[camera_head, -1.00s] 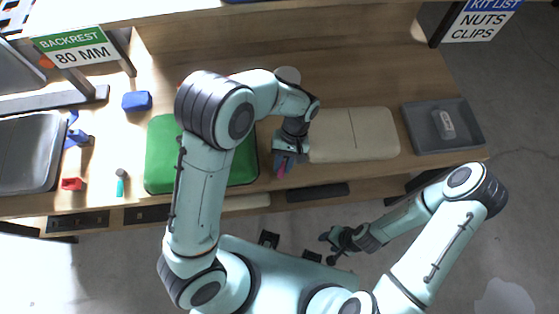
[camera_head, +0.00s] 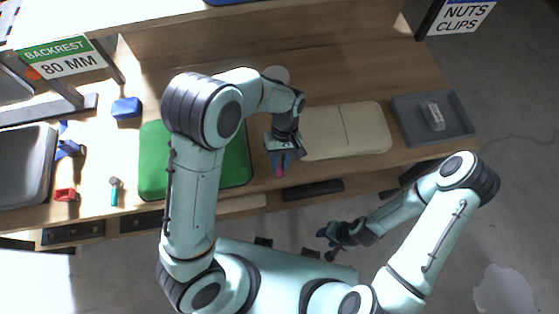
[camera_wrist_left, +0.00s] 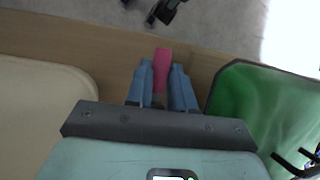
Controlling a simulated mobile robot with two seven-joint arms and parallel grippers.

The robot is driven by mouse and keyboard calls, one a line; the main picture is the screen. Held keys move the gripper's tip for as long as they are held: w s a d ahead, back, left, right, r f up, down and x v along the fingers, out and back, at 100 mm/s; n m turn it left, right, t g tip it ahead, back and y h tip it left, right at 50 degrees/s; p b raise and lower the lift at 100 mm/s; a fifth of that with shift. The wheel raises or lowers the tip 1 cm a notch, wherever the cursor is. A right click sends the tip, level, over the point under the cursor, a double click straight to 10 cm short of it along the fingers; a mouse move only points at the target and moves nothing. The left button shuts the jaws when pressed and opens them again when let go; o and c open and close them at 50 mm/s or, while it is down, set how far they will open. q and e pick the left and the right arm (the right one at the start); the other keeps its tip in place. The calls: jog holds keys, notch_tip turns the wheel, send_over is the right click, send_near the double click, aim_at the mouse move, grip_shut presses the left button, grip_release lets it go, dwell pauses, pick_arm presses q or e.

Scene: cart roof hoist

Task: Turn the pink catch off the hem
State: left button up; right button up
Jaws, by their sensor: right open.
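The pink catch (camera_head: 280,170) is at the bench's front edge, between the green panel and the beige panel. In the left wrist view the catch (camera_wrist_left: 162,65) is an upright pink strip between the two blue fingers. My left gripper (camera_wrist_left: 162,88) appears shut on it, a finger against each side; its lower end is hidden. In the head view my left gripper (camera_head: 281,158) points down at the bench edge. My right gripper (camera_head: 328,243) is open and empty, low in front of the bench. I cannot make out the hem at the catch.
The green panel (camera_head: 153,165) with a dark border lies left of the catch, partly behind my left arm. The beige two-part panel (camera_head: 345,130) lies right of it. A grey tray (camera_head: 405,104) stands further right. Small blue, red and teal parts lie on the left.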

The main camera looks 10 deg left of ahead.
pick_arm(q)
jog(key=o, duration=0.4)
jog(key=shift+o, duration=0.2)
jog(key=shift+w+r, duration=0.1)
jog(key=p+v, duration=0.2)
jog(key=v, duration=1.1)
pick_arm(e)
jog(key=w+r, duration=0.2)
jog(key=shift+w+r, duration=0.2)
jog(key=shift+r, duration=0.1)
